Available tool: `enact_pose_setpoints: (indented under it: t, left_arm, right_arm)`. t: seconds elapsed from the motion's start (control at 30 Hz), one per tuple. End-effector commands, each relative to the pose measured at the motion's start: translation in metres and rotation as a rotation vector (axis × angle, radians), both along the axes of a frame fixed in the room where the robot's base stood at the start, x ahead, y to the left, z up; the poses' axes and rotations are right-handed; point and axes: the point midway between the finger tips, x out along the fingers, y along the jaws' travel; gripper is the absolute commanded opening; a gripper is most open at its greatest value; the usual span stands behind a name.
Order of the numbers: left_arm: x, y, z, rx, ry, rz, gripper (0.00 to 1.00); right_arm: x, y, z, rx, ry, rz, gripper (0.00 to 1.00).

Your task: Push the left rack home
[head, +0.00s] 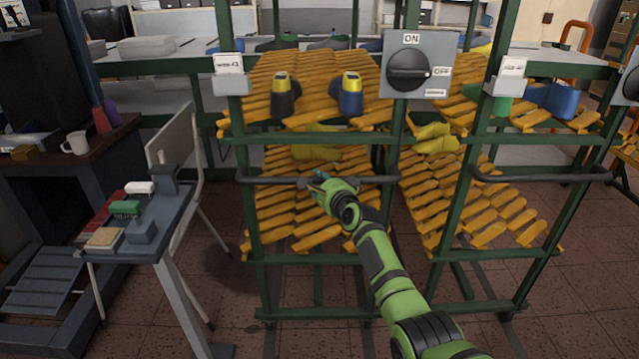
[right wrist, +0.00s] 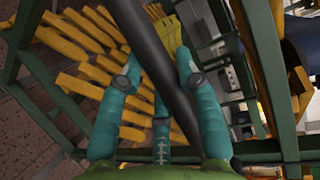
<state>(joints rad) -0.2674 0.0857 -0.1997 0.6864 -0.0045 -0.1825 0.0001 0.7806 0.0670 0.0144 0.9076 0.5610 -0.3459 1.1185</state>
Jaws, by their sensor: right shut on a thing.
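The left rack (head: 300,258) is a green frame with rows of orange-yellow lasts on sloping shelves, in the middle of the head view. A dark horizontal handle bar (head: 266,180) runs across its front. My right gripper (head: 315,178) is on this bar near its middle. In the right wrist view, the teal fingers of my right gripper (right wrist: 157,62) close around the dark bar (right wrist: 148,40), which passes between them. The rack's wheels are not clear. My left gripper is not in view.
A right rack (head: 500,303) with its own handle (head: 545,176) stands close beside it. A switch box (head: 418,65) marked ON and OFF hangs in front. A small bench (head: 180,218) with blocks stands to the left. Dark floor tracks run below the racks.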

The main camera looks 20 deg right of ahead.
Motion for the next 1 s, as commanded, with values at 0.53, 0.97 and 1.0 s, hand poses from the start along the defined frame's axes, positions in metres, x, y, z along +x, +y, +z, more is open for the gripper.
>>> enact_pose_setpoints:
  t: [0.53, 0.97, 1.0]
  left_arm:
    - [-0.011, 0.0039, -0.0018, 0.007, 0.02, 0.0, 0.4]
    - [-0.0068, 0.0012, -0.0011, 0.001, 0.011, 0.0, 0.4]
    - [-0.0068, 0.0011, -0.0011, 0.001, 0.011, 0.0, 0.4]
  right_arm:
    - [0.0017, -0.0029, 0.0063, 0.001, -0.013, -0.006, 0.59]
    - [-0.0016, -0.0004, 0.0014, 0.001, -0.003, 0.001, 0.59]
    - [-0.0033, -0.0002, 0.0018, 0.002, -0.004, 0.001, 0.59]
